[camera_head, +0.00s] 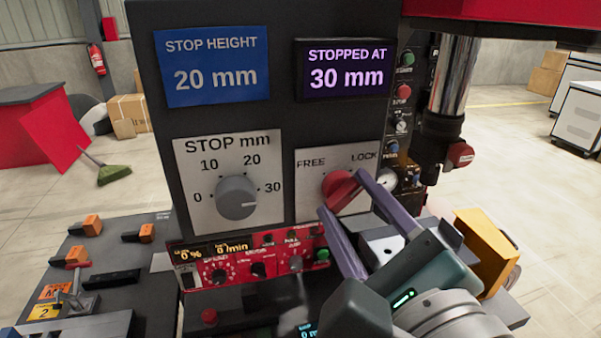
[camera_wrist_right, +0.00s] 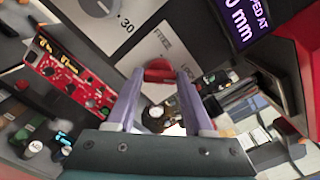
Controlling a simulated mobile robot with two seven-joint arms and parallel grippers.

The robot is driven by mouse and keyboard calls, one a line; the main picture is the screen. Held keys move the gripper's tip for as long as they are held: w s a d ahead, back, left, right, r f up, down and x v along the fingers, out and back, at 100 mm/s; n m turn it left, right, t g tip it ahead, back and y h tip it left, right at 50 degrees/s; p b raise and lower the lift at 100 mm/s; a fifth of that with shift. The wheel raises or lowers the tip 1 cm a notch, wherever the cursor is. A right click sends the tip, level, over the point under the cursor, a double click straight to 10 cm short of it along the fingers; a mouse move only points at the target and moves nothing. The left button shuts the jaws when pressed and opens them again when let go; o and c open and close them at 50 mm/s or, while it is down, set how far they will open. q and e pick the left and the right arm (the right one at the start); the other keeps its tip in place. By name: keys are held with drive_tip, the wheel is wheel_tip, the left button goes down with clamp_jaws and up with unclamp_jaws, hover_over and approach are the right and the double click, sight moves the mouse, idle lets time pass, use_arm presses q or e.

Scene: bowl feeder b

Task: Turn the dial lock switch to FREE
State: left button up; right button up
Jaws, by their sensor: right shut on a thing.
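The dial lock switch (camera_head: 341,189) is a red knob on a white plate (camera_head: 312,208) marked FREE at the left and LOCK at the right. My right gripper (camera_head: 345,194) has its two purple fingers on either side of the red knob, shut on it. In the right wrist view the red knob (camera_wrist_right: 158,72) sits between the fingertips (camera_wrist_right: 160,76). The fingers hide part of the knob, so I cannot tell exactly where it points. My left gripper is not in view.
The grey STOP mm dial (camera_head: 237,197) is left of the switch and points near 30. A blue sign (camera_head: 212,66) reads 20 mm and a display (camera_head: 345,69) reads 30 mm. A red control panel (camera_head: 250,262) lies below. A yellow-orange box (camera_head: 486,250) stands at right.

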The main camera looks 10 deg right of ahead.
clamp_jaws()
drive_tip(key=shift+n, duration=0.3)
drive_tip(key=shift+n+p, duration=0.5)
drive_tip(key=shift+n, duration=0.5)
drive_tip(key=n+p, duration=0.1)
drive_tip(key=n, duration=0.3)
drive_tip(key=shift+n, duration=0.3)
drive_tip(key=n+p, duration=0.1)
drive_tip(key=n, duration=0.4)
drive_tip(key=shift+p, duration=0.4)
drive_tip(key=n+p, duration=0.1)
drive_tip(key=n, duration=0.4)
drive_tip(key=shift+f+n, duration=0.1)
drive_tip(key=shift+n, duration=0.3)
